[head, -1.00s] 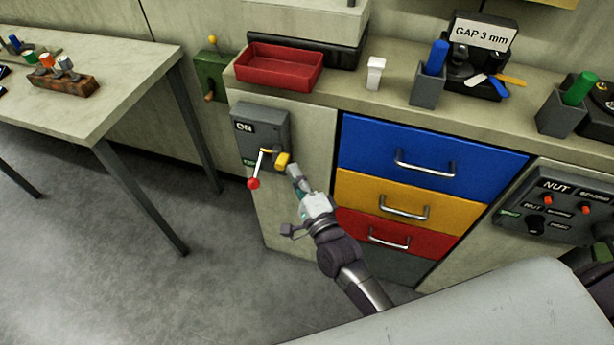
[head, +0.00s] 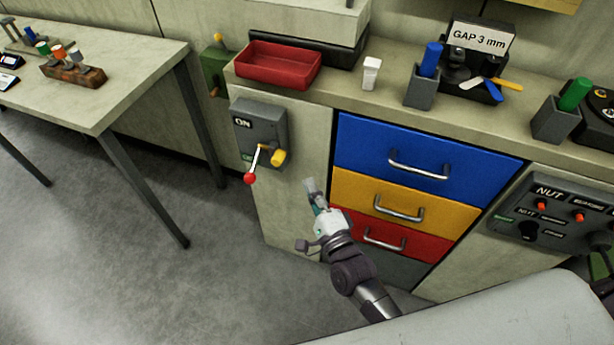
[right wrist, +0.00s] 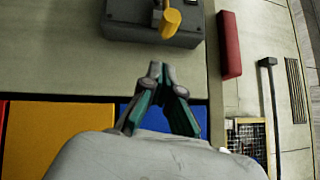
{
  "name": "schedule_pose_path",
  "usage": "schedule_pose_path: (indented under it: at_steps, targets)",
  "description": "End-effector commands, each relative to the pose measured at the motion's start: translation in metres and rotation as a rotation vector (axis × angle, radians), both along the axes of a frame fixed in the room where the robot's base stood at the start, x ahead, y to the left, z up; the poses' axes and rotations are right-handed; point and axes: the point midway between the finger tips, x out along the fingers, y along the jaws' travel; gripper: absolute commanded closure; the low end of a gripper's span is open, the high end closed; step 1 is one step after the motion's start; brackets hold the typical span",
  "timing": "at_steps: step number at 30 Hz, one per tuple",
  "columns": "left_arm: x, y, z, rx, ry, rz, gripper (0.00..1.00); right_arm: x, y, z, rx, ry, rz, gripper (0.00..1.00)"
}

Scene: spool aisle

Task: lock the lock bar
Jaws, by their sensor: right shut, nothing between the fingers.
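A grey switch box (head: 262,122) marked ON is on the cabinet's front panel, left of the drawers. Its thin lever with a red ball (head: 250,178) points down. A stubby yellow handle (head: 278,157) sticks out to the lever's right; it also shows in the right wrist view (right wrist: 170,20) on the grey box (right wrist: 190,38). I cannot tell which part is called the lock bar. My right gripper (head: 310,184) is shut and empty, below and right of the yellow handle and apart from it. My left gripper is out of view.
Blue (head: 365,150), yellow (head: 350,192) and red (head: 400,228) drawers with metal handles are close on the right. A red tray (head: 278,68) stands on the counter above. A side table (head: 120,85) is at left. The floor between is clear.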

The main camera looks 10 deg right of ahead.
Motion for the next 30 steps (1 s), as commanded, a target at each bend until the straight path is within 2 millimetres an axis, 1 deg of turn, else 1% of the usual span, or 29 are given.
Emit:
schedule_pose_path:
  at_steps: [1,6,9,12,17,24,30]
  targets:
    - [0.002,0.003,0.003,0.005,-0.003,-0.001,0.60,-0.009,-0.002,-0.001,-0.001,0.004,0.001,1.00]
    - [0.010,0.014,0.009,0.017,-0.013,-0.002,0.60,-0.038,-0.007,-0.005,-0.001,0.006,0.002,1.00]
    - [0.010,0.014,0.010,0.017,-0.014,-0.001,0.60,-0.052,-0.010,-0.007,-0.002,0.004,0.001,1.00]
    - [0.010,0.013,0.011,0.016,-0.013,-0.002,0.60,-0.061,-0.011,-0.009,-0.001,0.002,0.000,1.00]
    - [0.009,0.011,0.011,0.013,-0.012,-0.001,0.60,-0.065,-0.012,-0.009,0.000,0.001,0.000,1.00]
    - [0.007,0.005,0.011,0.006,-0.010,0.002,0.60,-0.065,-0.012,-0.009,0.000,0.001,0.000,1.00]
    - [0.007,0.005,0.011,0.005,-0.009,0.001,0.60,-0.065,-0.012,-0.010,0.000,0.001,-0.001,1.00]
